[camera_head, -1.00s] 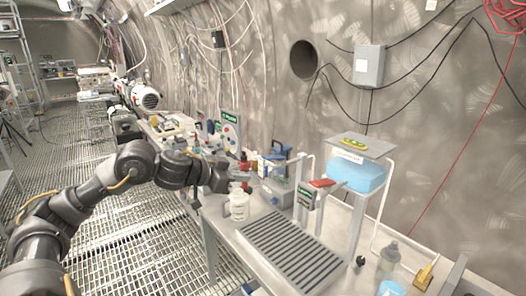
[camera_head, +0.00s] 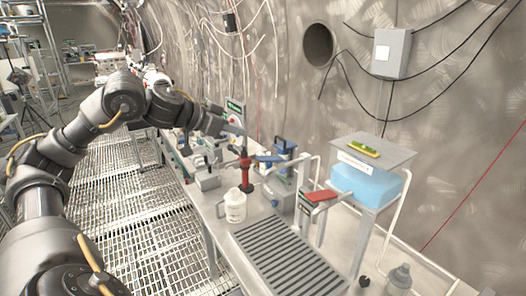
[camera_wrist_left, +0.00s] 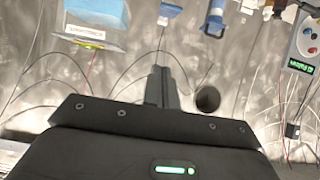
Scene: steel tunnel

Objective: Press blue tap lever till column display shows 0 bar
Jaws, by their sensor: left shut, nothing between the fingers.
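The blue tap lever (camera_head: 269,158) sticks out over the bench top, just right of a red post. In the left wrist view a flat blue piece (camera_wrist_left: 171,11) at the top edge looks like it. My left gripper (camera_head: 240,131) is shut and empty, up and left of the blue lever and apart from it. Its closed fingers (camera_wrist_left: 166,76) also show in the left wrist view. My right gripper is not in view.
A clear blue tank (camera_head: 366,184) stands on a frame under a grey shelf with a yellow-green item. A white jar (camera_head: 235,206) is on the bench beside a slotted grate (camera_head: 283,258). A panel with round dials (camera_wrist_left: 306,42) shows in the left wrist view.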

